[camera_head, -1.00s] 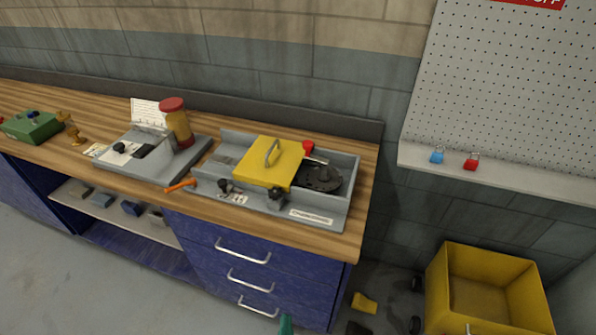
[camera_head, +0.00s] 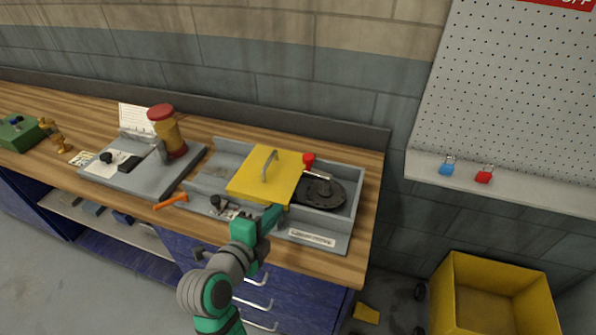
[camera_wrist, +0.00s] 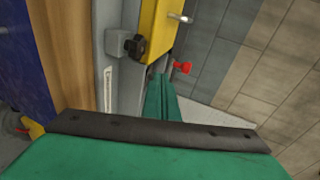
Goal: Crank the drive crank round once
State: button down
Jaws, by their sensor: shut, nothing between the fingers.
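The drive crank has a red knob (camera_head: 309,160) on a metal arm above a dark round disc (camera_head: 325,191), at the right end of a grey open-topped housing (camera_head: 352,206). A yellow cover (camera_head: 250,184) with a metal handle spans the housing just left of the crank. My gripper (camera_head: 274,213) is shut and empty near the front edge of the housing, in front of the cover and apart from the red knob. In the wrist view the green fingers (camera_wrist: 158,98) point toward the red knob (camera_wrist: 181,67), with the yellow cover (camera_wrist: 161,27) beside it. The disc is hidden there.
A black knob (camera_wrist: 135,46) sits on the housing front near my fingers. Left on the wooden bench stand a grey base (camera_head: 130,181) with a red-capped jar (camera_head: 168,132), and an orange-handled tool (camera_head: 171,201). A yellow bin (camera_head: 450,290) stands on the floor at right.

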jog(key=shift+m, duration=0.8)
jog(key=x, duration=0.4)
jog(key=r+x, duration=0.1)
jog(key=x, duration=0.3)
jog(key=r+x, duration=0.1)
jog(key=x, duration=0.3)
jog(key=shift+w+d, duration=0.25)
jog(key=shift+w, duration=0.45)
jog(key=shift+w+d, duration=0.25)
jog(key=shift+w, duration=0.45)
jog(key=shift+a, duration=0.1)
